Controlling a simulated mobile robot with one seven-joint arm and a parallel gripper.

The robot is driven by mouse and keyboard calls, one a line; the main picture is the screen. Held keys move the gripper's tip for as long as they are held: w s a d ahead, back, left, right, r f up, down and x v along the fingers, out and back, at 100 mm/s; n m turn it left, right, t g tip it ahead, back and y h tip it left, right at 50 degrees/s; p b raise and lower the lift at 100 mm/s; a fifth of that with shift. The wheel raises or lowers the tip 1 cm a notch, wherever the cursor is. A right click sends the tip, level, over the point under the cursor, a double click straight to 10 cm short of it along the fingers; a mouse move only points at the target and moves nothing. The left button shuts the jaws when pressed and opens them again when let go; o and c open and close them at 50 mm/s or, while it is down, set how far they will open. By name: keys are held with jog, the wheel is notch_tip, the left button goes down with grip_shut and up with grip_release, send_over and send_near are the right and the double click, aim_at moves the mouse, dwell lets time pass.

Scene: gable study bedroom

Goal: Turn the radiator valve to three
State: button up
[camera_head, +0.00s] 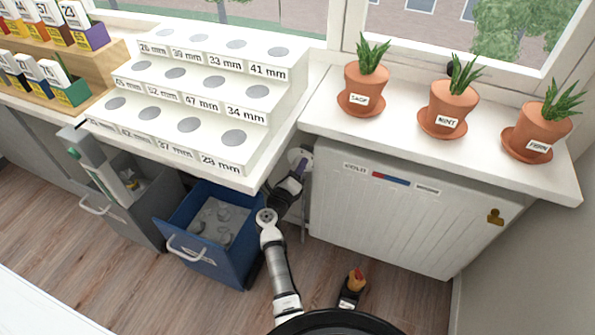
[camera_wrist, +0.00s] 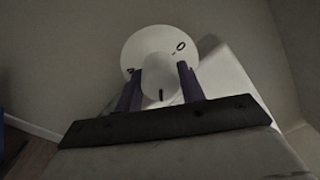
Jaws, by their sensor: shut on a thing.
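The radiator valve (camera_wrist: 159,38) shows in the wrist view as a white round dial plate with a pale knob (camera_wrist: 160,76) in front. A short dark mark is on the knob's near side. The plate carries a dark ring-shaped mark at the upper right and a small mark at the left, too small to read surely. My gripper (camera_wrist: 160,70) has its two purple fingers on either side of the knob, shut on it. In the head view my gripper (camera_head: 301,167) is at the pale dial plate (camera_head: 295,154) left of the white radiator (camera_head: 400,215); the knob is mostly hidden there.
A blue open drawer (camera_head: 205,258) and a grey one (camera_head: 120,200) stand out left of my arm. The stepped white rack (camera_head: 262,120) overhangs nearby. Three potted plants, the middle one labelled mint (camera_head: 450,105), stand on the sill (camera_head: 400,130). Floor before the radiator is mostly clear.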

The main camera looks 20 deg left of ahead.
jog(key=m+b, duration=0.2)
jog(key=m, duration=0.3)
jog(key=shift+m, duration=0.3)
dwell(0.5)
jog(key=o, duration=1)
jog(key=s, duration=0.9)
jog(key=s+a+b, duration=0.1)
jog(key=s, duration=0.3)
jog(key=shift+s, duration=0.4)
